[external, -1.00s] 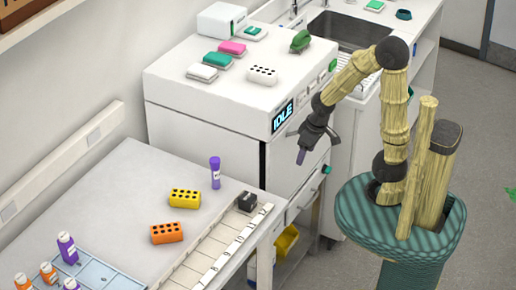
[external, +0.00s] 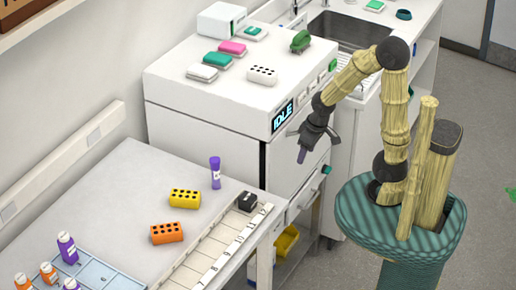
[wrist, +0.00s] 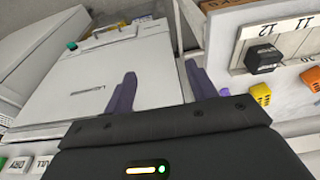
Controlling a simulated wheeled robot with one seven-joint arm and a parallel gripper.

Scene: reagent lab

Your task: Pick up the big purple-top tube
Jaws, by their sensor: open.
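A tall purple-top tube (external: 215,172) with a white label stands upright on the pale bench, behind the yellow rack, in the external view. I cannot make out the tall tube clearly in the wrist view.
A yellow rack (external: 185,197) and an orange rack (external: 167,232) sit near the tube. A black block (external: 246,201) sits on the numbered strip (external: 215,250) along the bench edge. The white machine (external: 215,110) stands behind.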

